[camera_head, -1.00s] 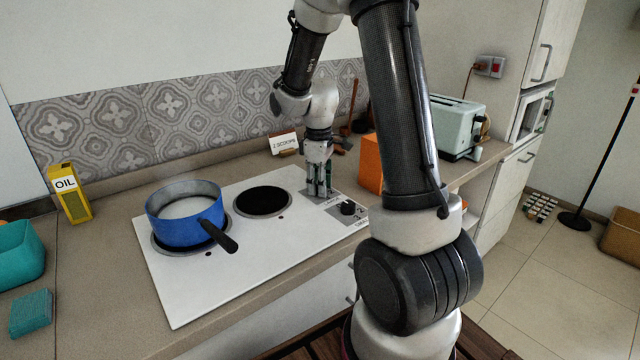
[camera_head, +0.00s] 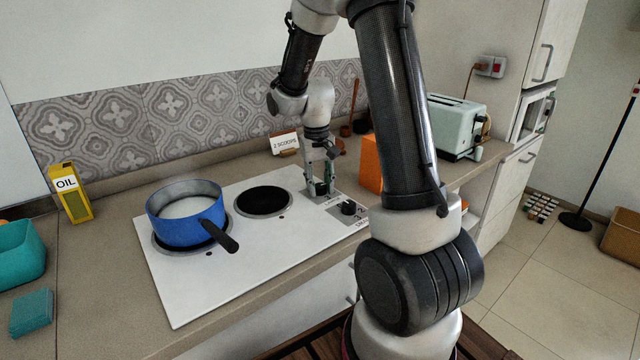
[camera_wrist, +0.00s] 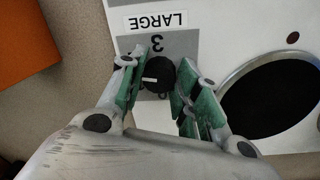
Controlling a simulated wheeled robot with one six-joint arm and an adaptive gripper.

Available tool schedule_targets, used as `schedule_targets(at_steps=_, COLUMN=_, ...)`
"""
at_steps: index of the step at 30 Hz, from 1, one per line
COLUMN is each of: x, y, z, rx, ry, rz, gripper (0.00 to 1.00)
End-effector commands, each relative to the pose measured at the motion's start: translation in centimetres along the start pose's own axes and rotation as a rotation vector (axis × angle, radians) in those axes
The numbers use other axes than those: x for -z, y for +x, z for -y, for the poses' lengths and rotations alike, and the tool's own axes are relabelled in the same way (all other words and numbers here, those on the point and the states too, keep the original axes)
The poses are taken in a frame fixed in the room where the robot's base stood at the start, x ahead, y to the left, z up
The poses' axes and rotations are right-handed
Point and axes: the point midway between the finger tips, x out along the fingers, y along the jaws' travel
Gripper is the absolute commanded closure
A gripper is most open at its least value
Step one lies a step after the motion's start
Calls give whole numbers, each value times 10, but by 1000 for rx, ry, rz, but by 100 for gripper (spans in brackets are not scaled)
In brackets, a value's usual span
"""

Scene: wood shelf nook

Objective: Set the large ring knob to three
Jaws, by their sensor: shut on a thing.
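The large ring knob (camera_wrist: 162,72) is a dark round knob on a grey panel, beside an upside-down LARGE label (camera_wrist: 155,21) and a 3 mark (camera_wrist: 157,43) in the wrist view. A short white pointer line lies on the knob's left side, not in line with the 3. My gripper (camera_wrist: 157,82) has its green-padded fingers on both sides of the knob, shut on it. In the head view, my gripper (camera_head: 320,186) is at the rear knob of the hob (camera_head: 200,290); the fingers mostly hide that knob.
A second black knob (camera_head: 348,208) sits just in front of my gripper. A blue pot (camera_head: 185,228) stands on the left burner; the other burner (camera_head: 263,201) is bare. An orange box (camera_head: 371,163) and a toaster (camera_head: 455,125) stand to the right.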

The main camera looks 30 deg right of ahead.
Motion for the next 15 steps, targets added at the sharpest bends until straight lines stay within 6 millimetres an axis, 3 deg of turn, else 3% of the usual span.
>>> schedule_targets(at_steps=15, x=2, y=-1, z=1, rx=1, ry=487, rz=26, gripper=92)
